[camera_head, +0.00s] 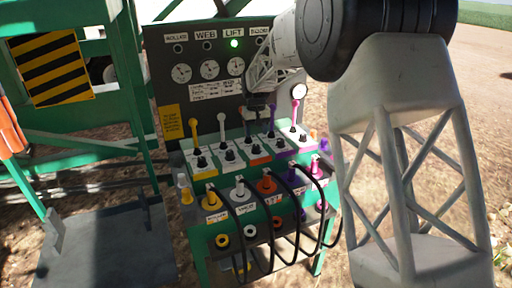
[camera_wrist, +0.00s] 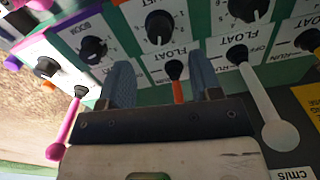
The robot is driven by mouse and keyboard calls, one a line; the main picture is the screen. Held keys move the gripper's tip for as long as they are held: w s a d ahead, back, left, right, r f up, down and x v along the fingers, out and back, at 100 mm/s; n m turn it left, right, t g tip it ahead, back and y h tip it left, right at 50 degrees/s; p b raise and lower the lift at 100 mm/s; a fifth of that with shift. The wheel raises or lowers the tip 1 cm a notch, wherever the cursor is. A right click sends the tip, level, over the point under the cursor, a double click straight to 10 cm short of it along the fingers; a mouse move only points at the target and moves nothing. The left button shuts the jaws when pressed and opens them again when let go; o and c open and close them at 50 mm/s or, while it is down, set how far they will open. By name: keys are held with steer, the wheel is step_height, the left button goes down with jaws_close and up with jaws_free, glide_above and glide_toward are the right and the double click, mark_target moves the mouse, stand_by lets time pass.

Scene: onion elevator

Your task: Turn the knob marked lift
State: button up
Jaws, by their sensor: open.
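The knob marked lift (camera_wrist: 158,28) is black with a pointer, on a white plate with numbers around it. In the wrist view it lies just beyond the fingertips, roughly in line with the gap between them. My gripper (camera_wrist: 160,62) is open, with blue-grey fingers apart and nothing gripped. An orange lever (camera_wrist: 178,88) marked float shows between the fingers; whether it touches them I cannot tell. In the head view my gripper (camera_head: 257,104) hangs above the control box, over the orange-marked column, where a black knob (camera_head: 254,155) shows below it.
A pink lever (camera_wrist: 66,125) and a boom knob (camera_wrist: 92,48) are left of the fingers; a white lever (camera_wrist: 262,100) is right. Black cables (camera_head: 318,195) loop in front.

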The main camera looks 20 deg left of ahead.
mark_target(256, 146)
steer(key=shift+f, duration=3.7)
steer(key=c, duration=0.9)
